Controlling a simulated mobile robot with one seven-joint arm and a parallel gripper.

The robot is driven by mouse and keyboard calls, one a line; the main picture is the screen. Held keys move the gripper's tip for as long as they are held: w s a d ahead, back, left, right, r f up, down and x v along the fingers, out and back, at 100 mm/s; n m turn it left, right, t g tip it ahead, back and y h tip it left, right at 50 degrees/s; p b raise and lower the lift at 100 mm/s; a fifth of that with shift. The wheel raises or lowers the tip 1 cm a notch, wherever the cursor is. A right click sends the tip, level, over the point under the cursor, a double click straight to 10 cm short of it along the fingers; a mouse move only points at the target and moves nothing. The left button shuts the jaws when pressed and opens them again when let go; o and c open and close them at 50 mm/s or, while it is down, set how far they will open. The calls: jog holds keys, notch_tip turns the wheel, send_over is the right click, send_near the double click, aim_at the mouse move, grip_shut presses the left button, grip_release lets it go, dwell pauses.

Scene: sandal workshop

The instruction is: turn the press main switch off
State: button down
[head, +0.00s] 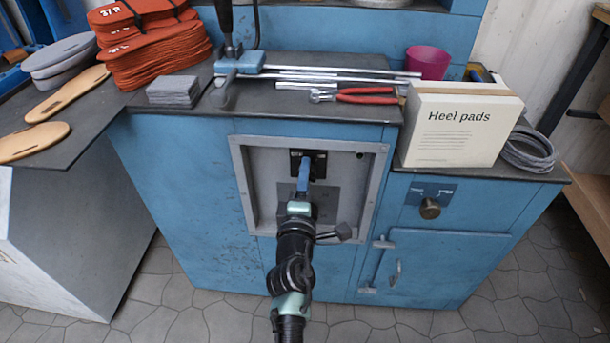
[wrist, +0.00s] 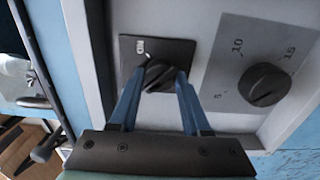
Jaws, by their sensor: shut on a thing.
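The press main switch is a black rotary knob (wrist: 160,75) on a black plate (wrist: 180,48) in the recessed grey panel, seen in the wrist view. A white mark on the knob points toward the small ON label (wrist: 139,47). My gripper (wrist: 158,84) has its two blue fingers on either side of the knob, shut on it. In the head view my gripper (head: 303,178) reaches into the panel, and the switch plate (head: 319,160) shows behind it. The knob itself is hidden there by the fingers.
A dial (wrist: 264,85) marked 5, 10, 15 sits beside the switch. The panel's raised grey frame (head: 243,190) surrounds both. Above, the worktop holds red-handled pliers (head: 366,95), a Heel pads box (head: 460,128) and stacked orange soles (head: 160,60). Another knob (head: 430,208) is at right.

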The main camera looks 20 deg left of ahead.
jog(key=shift+a, duration=0.1)
dwell(0.3)
jog(key=shift+c, duration=2.1)
grip_release()
jog(key=p+v, duration=0.3)
jog(key=v, duration=1)
